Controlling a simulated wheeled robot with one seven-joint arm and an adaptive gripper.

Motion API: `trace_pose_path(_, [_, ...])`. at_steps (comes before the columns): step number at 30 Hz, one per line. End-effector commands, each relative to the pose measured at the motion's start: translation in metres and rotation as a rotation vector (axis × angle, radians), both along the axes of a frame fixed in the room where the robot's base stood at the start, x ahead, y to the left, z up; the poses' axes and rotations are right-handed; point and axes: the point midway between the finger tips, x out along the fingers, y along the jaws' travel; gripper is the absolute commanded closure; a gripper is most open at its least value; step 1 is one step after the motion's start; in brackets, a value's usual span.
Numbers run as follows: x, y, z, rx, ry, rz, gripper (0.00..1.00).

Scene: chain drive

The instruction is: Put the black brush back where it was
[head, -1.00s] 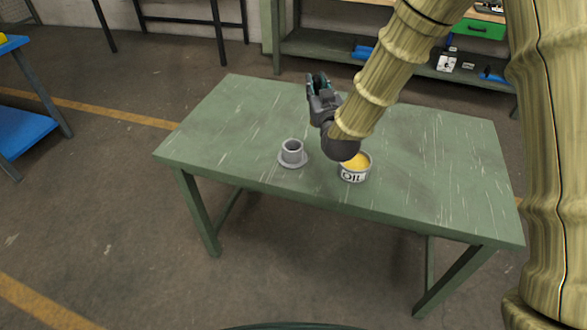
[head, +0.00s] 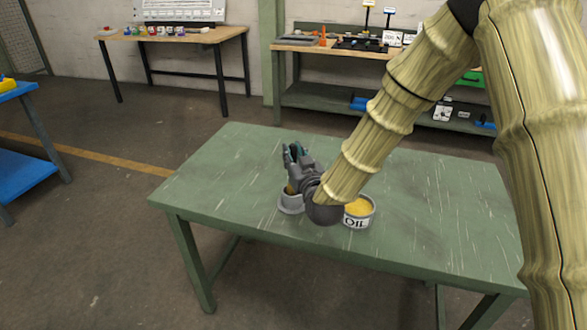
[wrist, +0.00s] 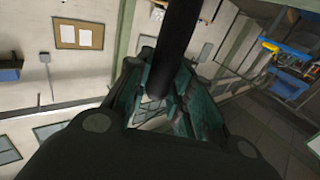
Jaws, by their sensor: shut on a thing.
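My gripper (head: 294,152) is over the left part of the green table, its fingers tipped up and away from the head camera. In the wrist view it is shut on the black brush (wrist: 178,45), whose dark shaft runs from the top edge down between the fingers. The grey flanged cup (head: 291,203) stands on the table just below my gripper. A small tan part (head: 290,188), possibly the brush's lower end, shows at the cup's mouth. My wrist covers part of the cup, so I cannot tell how far the tan part is inside.
The oil tin (head: 358,211), with yellow contents, stands just right of my wrist, close to it. The green table (head: 440,215) is bare on its right side and at the back. A workbench (head: 310,44) and a wooden table (head: 180,35) stand behind.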

Motion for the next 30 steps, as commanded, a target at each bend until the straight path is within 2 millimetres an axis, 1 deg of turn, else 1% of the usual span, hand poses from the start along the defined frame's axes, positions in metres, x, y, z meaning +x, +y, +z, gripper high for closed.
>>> trace_pose_path(6, [0.000, 0.000, -0.008, 0.000, -0.001, 0.000, 1.00])
trace_pose_path(16, [0.000, 0.000, -0.042, 0.000, 0.000, 0.000, 1.00])
trace_pose_path(28, [0.000, 0.000, -0.048, 0.001, -0.002, 0.000, 1.00])
trace_pose_path(29, [0.000, 0.000, -0.047, 0.001, -0.002, 0.000, 0.76])
trace_pose_path(30, [0.000, 0.000, -0.047, 0.001, -0.002, 0.000, 0.68])
